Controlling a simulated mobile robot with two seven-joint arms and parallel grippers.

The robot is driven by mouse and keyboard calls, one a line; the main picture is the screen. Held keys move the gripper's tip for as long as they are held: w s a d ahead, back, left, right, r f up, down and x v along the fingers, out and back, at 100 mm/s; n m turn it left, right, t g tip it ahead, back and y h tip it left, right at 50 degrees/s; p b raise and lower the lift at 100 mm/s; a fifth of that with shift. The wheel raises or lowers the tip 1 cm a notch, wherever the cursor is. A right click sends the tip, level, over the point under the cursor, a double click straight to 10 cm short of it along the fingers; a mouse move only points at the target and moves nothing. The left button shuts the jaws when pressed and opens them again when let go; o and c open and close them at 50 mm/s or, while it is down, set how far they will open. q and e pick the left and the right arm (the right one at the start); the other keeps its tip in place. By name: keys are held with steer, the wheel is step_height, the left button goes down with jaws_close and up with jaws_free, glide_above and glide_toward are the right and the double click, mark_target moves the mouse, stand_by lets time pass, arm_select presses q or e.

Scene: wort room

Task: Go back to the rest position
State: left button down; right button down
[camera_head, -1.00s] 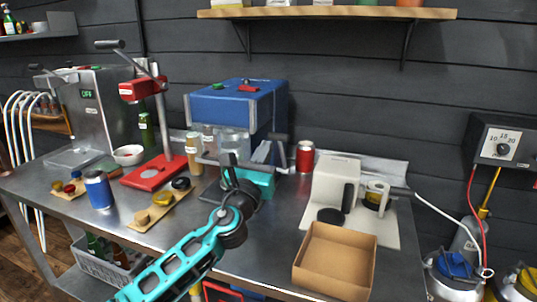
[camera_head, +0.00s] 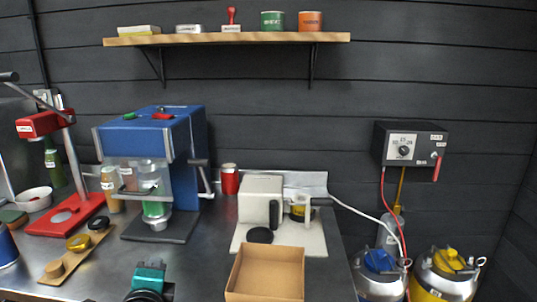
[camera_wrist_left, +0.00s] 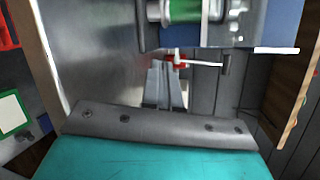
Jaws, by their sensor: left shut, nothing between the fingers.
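My left gripper (camera_head: 150,274) shows as a teal and black shape at the bottom edge of the head view, in front of the blue machine (camera_head: 185,135). Its fingers are hard to make out there. In the left wrist view the grey fingers (camera_wrist_left: 166,88) are together, with nothing held between them. The blue machine holds a container with a green lower part (camera_head: 156,209), apart from the gripper. The same green shape is at the top of the left wrist view (camera_wrist_left: 198,10). My right gripper is in neither view.
An open cardboard box (camera_head: 265,248) sits right of my left gripper, in front of a white appliance (camera_head: 260,196). A wooden tray with small jars (camera_head: 54,271) and a red press (camera_head: 68,222) stand left. A red can (camera_head: 230,180) is behind. Kegs (camera_head: 380,283) stand right.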

arm_select(q)
steer(key=s+d+f+n+g+h, duration=0.15)
steer(key=s+f+n+g, duration=0.3)
steer(key=s, duration=0.45)
steer(key=s+d+f+n+g+h, duration=0.1)
steer(key=s+f+n+g+h, duration=0.2)
steer(key=s+n, duration=0.5)
steer(key=s+d+f+n+g, duration=0.1)
steer(key=s+f+n+g, duration=0.35)
steer(key=s, duration=0.65)
steer(key=w+d+f+m+t+h, duration=0.1)
steer(key=w+d+f+t+h, duration=0.1)
steer(key=w+f+t, duration=0.5)
steer(key=shift+w+d+f+t, duration=0.2)
steer(key=shift+w+f+t, duration=0.1)
steer(key=shift+f, duration=1)
